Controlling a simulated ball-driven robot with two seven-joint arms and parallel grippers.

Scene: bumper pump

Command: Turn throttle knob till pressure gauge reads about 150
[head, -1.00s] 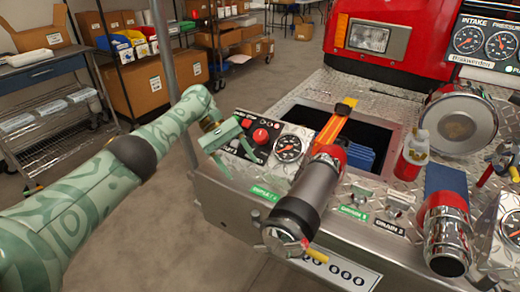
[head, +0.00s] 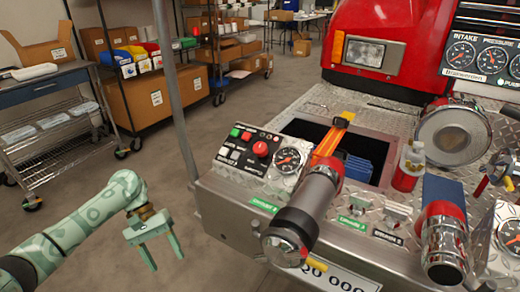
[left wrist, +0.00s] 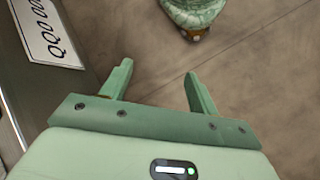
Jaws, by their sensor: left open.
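The control panel (head: 245,150) sits on the bumper's left corner. A red knob (head: 260,149) stands on it, beside several small buttons. The round pressure gauge (head: 288,158) is just right of the knob; its needle is too small to read. My left gripper (head: 166,262) is open and empty, low in the air to the left of the bumper and well apart from the knob. In the left wrist view its two fingers (left wrist: 158,70) are spread over bare floor. My right gripper is not in view.
A thick black and chrome nozzle (head: 300,215) stands right of the panel. A vertical grey pole (head: 168,85) rises behind the bumper's left corner. A steel cart (head: 60,110) and shelves with boxes are farther back. The floor around my left gripper is clear.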

